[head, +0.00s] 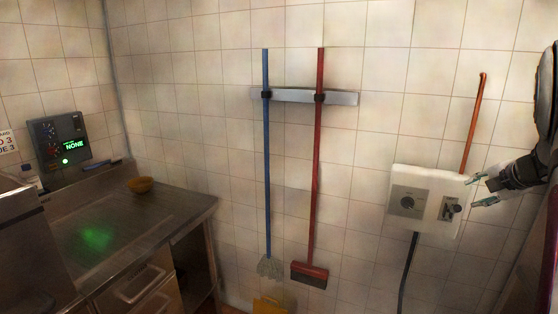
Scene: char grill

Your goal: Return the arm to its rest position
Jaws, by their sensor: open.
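My gripper (482,190) is at the right edge of the head view, at the end of my dark arm, which comes in from the right. Its two fingers are spread apart and point left, with nothing between them. In the picture they overlap the right side of a white wall control box (424,196) with a dial; I cannot tell the distance between them. The rest of my arm is cut off by the right edge.
A blue-handled mop (267,170) and a red-handled brush (315,180) hang from a wall rack (340,98). Something yellow (270,305) is below.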

